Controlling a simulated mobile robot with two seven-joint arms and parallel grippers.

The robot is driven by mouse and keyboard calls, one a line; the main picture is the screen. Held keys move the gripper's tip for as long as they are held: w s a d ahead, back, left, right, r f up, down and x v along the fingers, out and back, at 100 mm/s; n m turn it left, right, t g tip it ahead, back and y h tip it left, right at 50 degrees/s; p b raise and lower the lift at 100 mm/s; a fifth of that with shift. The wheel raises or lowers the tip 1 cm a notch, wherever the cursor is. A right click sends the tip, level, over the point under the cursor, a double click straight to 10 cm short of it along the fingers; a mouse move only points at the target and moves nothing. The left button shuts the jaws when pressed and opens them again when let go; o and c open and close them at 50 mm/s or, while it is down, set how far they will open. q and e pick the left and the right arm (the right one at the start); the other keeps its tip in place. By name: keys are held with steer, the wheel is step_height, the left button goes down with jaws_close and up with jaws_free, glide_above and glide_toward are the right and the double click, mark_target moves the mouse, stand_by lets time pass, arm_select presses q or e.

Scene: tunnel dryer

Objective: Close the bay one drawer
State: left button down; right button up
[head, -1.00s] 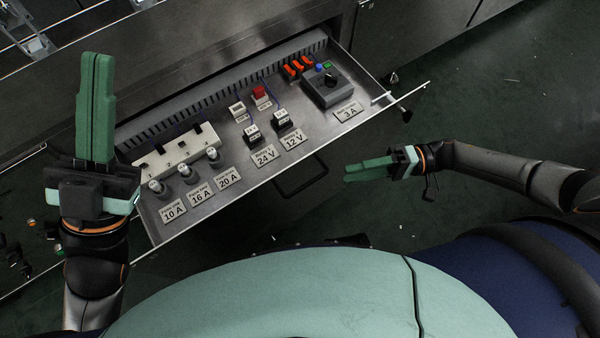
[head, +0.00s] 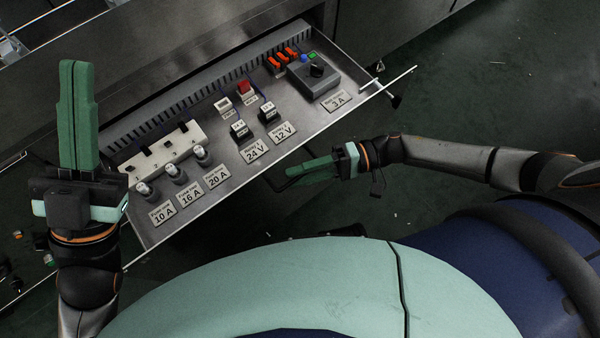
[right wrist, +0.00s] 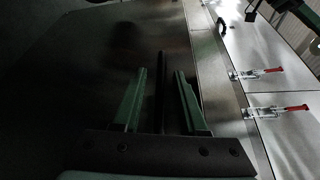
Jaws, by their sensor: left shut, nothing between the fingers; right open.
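The open drawer (head: 303,117) is a shallow metal tray pulled out of the cabinet, running diagonally across the head view. Its dark front handle (head: 272,184) is partly hidden near my right gripper. My right gripper (head: 288,177) is open, with its fingers pointing left just in front of the drawer front. In the right wrist view its fingers (right wrist: 158,98) stand apart with a dark bar showing between them; I cannot tell whether they touch it. My left gripper (head: 80,68) is shut and empty, pointing up the picture at the drawer's left end.
The drawer holds fuses, relays, a white terminal block (head: 165,150) and a grey box with a knob (head: 314,74). A thin rod (head: 397,77) sticks out at its right corner. Red-handled clamps (right wrist: 262,71) show in the right wrist view. Dark floor lies open at right.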

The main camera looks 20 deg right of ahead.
steer(key=shift+a, duration=0.15)
steer(key=shift+c, duration=0.4)
jaws_close()
stand_by(1.0)
